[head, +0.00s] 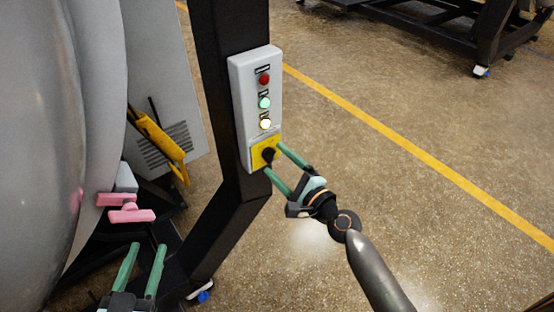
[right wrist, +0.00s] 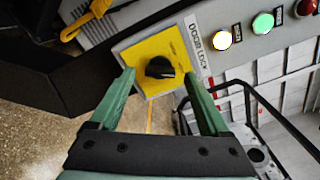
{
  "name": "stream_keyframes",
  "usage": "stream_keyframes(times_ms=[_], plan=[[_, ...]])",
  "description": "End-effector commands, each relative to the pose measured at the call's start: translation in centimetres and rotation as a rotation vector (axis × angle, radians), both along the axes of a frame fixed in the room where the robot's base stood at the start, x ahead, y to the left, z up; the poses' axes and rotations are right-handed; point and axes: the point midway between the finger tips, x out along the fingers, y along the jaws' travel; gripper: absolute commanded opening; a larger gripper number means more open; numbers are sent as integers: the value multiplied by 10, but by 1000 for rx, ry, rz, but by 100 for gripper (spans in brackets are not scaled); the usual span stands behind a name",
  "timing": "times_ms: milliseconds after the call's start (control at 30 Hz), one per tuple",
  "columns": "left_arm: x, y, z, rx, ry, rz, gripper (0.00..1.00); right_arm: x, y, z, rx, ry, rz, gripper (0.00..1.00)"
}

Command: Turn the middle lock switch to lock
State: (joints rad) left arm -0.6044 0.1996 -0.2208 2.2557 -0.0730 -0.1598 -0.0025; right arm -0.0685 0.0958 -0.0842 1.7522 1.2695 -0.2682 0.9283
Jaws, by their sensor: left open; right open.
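The lock switch is a black knob on a yellow plate, at the bottom of a grey control box (head: 240,95) on a black post. In the right wrist view the black knob (right wrist: 160,67) sits on the yellow plate (right wrist: 150,84) beside a "DOOR LOCK" label (right wrist: 198,45). My right gripper (head: 274,159) is open, with its green fingers pointing at the plate, one on each side of the knob. The fingers look apart from the knob; whether they touch the plate I cannot tell. My left gripper (head: 149,246) is open and empty at the lower left, below a pink handle (head: 131,215).
A red light (head: 264,79), a green light (head: 264,102) and a white light (head: 265,124) sit above the switch. The large grey furnace body (head: 45,130) fills the left.

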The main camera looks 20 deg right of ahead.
Motion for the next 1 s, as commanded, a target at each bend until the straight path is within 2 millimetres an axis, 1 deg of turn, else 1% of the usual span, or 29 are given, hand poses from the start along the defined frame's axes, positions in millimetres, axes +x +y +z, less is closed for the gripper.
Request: stream_keyframes(times_ms=[33,133,400,467,1000], plan=[[0,0,0,0,1,0,50,4,2,1,0,-1,0,80],[0,0,0,-1,1,0,50,7,3,0,0,1,1,80],[0,0,0,1,2,0,50,8,3,0,0,1,1,80],[0,0,0,1,2,0,50,8,3,0,0,1,1,74],[0,0,0,0,1,1,50,8,3,0,-1,0,1,14]])
